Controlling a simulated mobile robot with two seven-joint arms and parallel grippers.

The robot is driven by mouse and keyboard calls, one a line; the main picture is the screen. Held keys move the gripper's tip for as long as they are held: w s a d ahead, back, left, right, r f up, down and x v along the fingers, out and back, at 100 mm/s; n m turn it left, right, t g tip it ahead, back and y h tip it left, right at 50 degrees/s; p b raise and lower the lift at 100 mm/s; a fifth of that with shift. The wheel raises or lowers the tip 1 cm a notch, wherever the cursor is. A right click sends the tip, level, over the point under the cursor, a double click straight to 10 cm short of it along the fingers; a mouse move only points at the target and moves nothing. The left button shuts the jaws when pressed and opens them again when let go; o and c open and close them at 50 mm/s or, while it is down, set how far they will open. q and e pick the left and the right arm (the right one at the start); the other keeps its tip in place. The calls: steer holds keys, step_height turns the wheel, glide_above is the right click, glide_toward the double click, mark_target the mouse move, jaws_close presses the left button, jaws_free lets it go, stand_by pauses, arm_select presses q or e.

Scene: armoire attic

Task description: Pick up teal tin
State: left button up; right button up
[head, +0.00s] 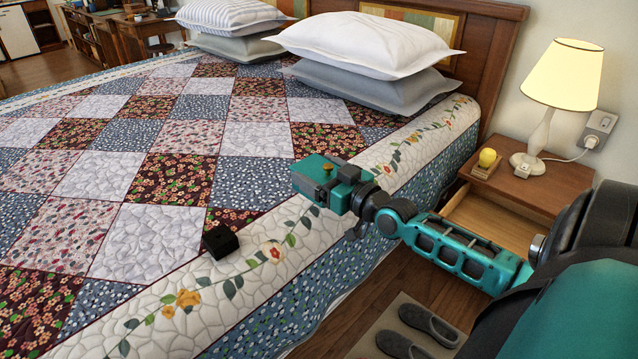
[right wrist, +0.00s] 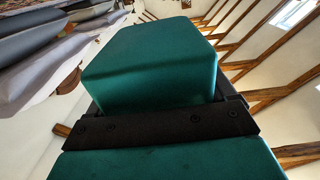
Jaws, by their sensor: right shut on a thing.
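The teal tin (head: 309,178) is a box-shaped thing with a small brass-coloured knob. In the head view it is at the end of my right arm, over the near edge of the bed. In the right wrist view the tin (right wrist: 150,62) fills the upper middle as a smooth teal block with rounded edges. My right gripper (head: 341,183) is shut on the tin. Its dark jaw part lies across the tin's base in the wrist view. I cannot tell exactly how high the tin is above the quilt. My left gripper is not in view.
A small black box (head: 220,241) lies on the patchwork quilt (head: 140,228). White and grey pillows (head: 365,42) lie by the headboard. The nightstand (head: 555,180) has an open drawer and carries a lamp (head: 566,75) and a yellow knob-like thing (head: 487,157). Slippers (head: 428,325) lie on the floor.

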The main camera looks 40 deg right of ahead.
mark_target(319, 169)
steer(key=shift+r+p, duration=1.95)
steer(key=shift+r, duration=4.55)
arm_select(q)
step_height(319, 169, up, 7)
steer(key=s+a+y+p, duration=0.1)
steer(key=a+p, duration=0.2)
steer(key=p, duration=0.3)
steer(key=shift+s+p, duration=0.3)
arm_select(e)
steer(key=s+a, duration=0.3)
steer(key=a, duration=0.7)
steer(key=s+a+r+h, duration=0.1)
steer(key=s+a, duration=0.3)
steer(key=a, duration=0.7)
steer(key=shift+s+a+m, duration=0.2)
steer(key=shift+m, duration=0.1)
steer(key=shift+r, duration=0.1)
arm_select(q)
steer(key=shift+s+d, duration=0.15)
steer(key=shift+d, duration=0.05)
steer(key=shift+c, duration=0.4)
